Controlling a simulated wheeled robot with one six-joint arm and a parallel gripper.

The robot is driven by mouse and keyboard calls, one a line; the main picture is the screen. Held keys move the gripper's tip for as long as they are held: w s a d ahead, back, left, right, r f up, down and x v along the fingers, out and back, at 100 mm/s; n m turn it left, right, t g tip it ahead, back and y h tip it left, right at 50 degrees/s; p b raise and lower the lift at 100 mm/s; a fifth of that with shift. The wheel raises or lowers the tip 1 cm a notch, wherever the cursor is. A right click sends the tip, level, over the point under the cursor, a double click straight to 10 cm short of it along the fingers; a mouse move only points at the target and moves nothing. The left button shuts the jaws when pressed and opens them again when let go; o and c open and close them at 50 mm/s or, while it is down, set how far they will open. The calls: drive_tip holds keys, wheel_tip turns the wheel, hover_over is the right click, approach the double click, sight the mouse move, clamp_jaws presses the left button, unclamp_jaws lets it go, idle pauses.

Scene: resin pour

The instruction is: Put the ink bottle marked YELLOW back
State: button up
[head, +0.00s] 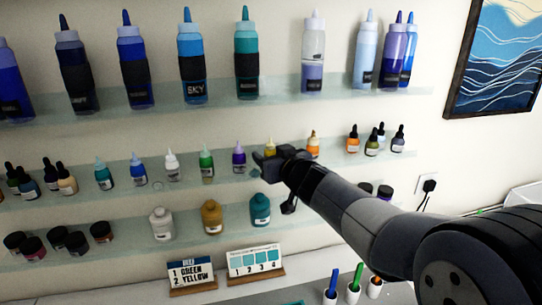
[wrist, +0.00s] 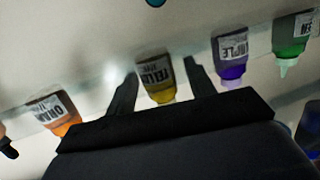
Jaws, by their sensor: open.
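The YELLOW ink bottle (head: 269,146) is at the middle glass shelf, in the row between the purple and orange ink bottles. My gripper (head: 266,160) is in front of it and hides its lower part in the head view. In the wrist view, which is upside down, the YELLOW bottle (wrist: 157,82) shows its label between the two fingers of my gripper (wrist: 161,72). The fingers are apart, one on each side, with a visible gap to the bottle. The bottle looks upright; its base contact with the shelf is hard to see.
The purple bottle (head: 239,157) and orange bottle (head: 313,145) stand close on either side. The middle shelf (head: 135,190) also holds green, white and blue bottles. A card (head: 191,274) reading "1 GREEN, 2 YELLOW" stands below, beside a teal swatch card (head: 254,261).

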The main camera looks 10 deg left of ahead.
drive_tip(key=shift+r, duration=0.1)
drive_tip(key=shift+s+d+r, duration=0.1)
drive_tip(key=shift+s+d, duration=0.05)
drive_tip(key=v, duration=1.1)
drive_tip(key=shift+s+d, duration=0.15)
drive_tip(key=shift+s, duration=0.1)
